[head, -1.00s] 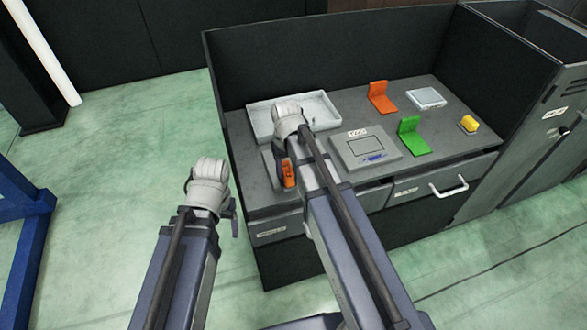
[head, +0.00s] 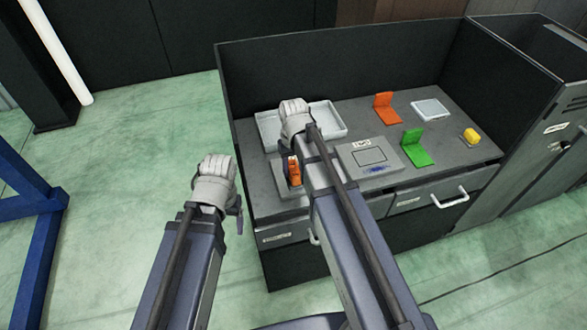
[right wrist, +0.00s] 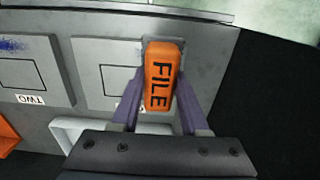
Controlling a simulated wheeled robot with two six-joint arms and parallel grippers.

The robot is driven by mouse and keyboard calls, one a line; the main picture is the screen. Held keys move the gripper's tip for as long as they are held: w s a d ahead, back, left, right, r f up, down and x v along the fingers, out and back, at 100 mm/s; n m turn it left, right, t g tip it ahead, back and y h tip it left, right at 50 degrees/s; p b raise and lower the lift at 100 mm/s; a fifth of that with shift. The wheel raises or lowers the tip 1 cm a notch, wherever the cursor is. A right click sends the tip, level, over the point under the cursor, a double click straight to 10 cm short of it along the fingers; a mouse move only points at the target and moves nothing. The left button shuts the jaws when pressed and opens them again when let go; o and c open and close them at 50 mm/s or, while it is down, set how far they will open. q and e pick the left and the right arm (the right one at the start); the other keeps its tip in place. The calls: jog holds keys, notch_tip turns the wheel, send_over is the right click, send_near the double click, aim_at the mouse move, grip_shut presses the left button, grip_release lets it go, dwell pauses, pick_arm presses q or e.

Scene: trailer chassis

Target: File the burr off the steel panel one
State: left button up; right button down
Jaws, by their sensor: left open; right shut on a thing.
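My right gripper (right wrist: 161,80) is shut on the orange file (right wrist: 160,82), marked FILE. The file's far end lies over the grey steel panel one (right wrist: 95,75), near its edge. I cannot tell whether it touches. In the head view the file (head: 295,172) stands over panel one (head: 282,181), which my right arm partly covers. The burr on panel one is not visible; the file hides that edge. My left gripper (head: 239,216) is open and empty, left of the bench, and mostly hidden by its wrist.
Panel two (head: 384,155) has a blue squiggle at its front edge. A pale tray (head: 332,119) lies behind my right wrist. Dark walls enclose the bench's back and right.

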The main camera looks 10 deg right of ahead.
jog(key=shift+r, duration=0.3)
notch_tip(320, 180, up, 3)
jog(key=p, duration=0.3)
jog(key=shift+f, duration=0.1)
jog(key=shift+f, duration=0.1)
dwell(0.4)
